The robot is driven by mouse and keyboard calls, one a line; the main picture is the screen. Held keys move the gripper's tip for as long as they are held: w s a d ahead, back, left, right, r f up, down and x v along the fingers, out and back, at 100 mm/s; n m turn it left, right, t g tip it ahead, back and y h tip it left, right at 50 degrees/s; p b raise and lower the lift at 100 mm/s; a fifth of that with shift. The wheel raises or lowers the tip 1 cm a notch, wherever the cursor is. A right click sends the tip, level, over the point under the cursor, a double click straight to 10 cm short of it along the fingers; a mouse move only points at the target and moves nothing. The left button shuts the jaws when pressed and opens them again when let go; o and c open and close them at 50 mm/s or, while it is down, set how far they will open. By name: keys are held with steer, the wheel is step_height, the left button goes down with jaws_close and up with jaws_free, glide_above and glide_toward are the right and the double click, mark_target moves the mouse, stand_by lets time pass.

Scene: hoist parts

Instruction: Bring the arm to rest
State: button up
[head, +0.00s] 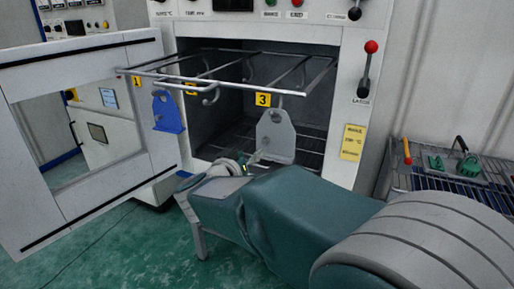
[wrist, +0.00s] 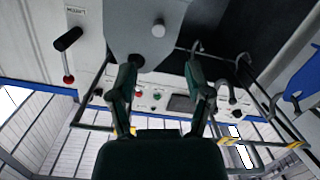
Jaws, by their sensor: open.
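My gripper (head: 245,165) is in front of the open oven, just below and left of a grey plate. It also shows in the wrist view (wrist: 162,70), its two fingers spread apart with nothing between them. The grey plate (head: 276,138) hangs upright from the rack by label 3. In the wrist view the grey plate (wrist: 145,28) is beyond the fingertips; whether one touches it I cannot tell. My arm reaches in from the lower right of the head view.
A wire rack (head: 170,78) juts from the oven (head: 345,120). A blue bracket (head: 167,112) hangs by label 1; the hook by label 2 looks empty. The open door (head: 150,150) stands left. A red-knobbed lever (head: 367,70) is right. A mesh table (head: 450,178) holds green parts.

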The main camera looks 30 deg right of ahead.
steer(key=s+a+r+n+t+y, duration=0.1)
steer(key=s+a+n+t+y, duration=0.1)
steer(key=a+n+y, duration=0.35)
steer(key=s+a+r+n+t+y, duration=0.1)
steer(key=s+a+n+t+y, duration=0.15)
steer(key=a+y, duration=0.65)
steer(key=s+d+f+g, duration=0.2)
steer(key=s+f+g, duration=0.2)
steer(key=s, duration=0.5)
steer(key=s+d+f+m+g+h, duration=0.1)
steer(key=s+d+f+g, duration=0.1)
steer(key=s+f+g, duration=0.3)
steer(key=s+f, duration=0.1)
steer(key=s, duration=0.3)
steer(key=shift+f, duration=0.2)
steer(key=shift+h, duration=0.25)
